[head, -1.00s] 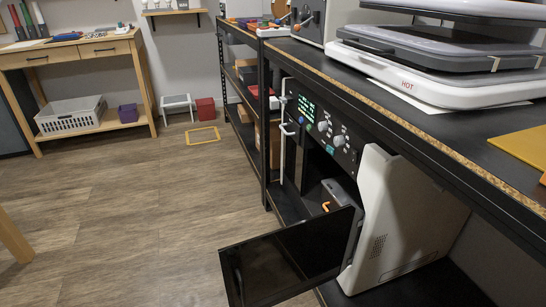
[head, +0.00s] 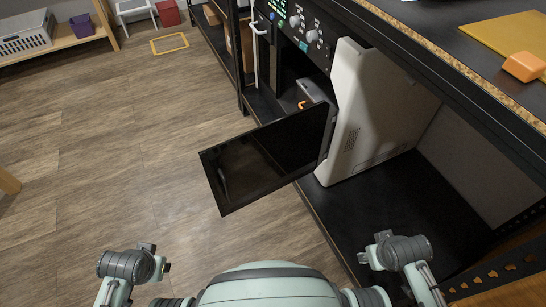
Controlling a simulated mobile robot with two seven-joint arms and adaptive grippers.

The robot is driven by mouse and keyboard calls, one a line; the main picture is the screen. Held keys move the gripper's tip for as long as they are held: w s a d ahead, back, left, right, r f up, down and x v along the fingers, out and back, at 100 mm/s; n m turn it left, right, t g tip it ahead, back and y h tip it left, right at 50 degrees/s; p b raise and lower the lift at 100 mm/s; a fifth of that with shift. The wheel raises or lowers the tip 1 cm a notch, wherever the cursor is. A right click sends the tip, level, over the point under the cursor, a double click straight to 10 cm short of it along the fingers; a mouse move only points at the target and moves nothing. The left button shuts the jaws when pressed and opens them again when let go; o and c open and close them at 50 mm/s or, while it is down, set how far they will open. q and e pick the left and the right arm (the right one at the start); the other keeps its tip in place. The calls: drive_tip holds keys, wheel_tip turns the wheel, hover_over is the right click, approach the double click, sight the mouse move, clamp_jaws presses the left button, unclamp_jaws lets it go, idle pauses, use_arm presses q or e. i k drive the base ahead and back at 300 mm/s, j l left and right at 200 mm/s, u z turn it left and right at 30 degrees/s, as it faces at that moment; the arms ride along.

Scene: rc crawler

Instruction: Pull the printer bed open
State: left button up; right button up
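The printer (head: 355,115) stands on the lower shelf under the worktop, with a white side and a dark control panel (head: 309,30) in front. Its dark glass door (head: 265,158) hangs open out over the floor. Inside the opening, a grey part (head: 313,88) and a small orange piece (head: 303,104) show; most of the interior is hidden, and I cannot tell which part is the bed. My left gripper (head: 156,257) is low at the left, fingertips apart and empty. My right gripper (head: 372,247) is low at the right, also apparently open and empty. Both are clear of the printer.
The black worktop edge (head: 470,100) overhangs the printer. A yellow sheet (head: 510,40) and an orange block (head: 524,67) lie on top. The shelf (head: 385,205) right of the printer is bare. The wooden floor (head: 110,160) at left is open, with a yellow frame (head: 169,44) farther back.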

sight(336, 98)
drive_tip(key=i+j+z, duration=0.1)
drive_tip(key=j+z, duration=0.85)
drive_tip(key=l, duration=0.1)
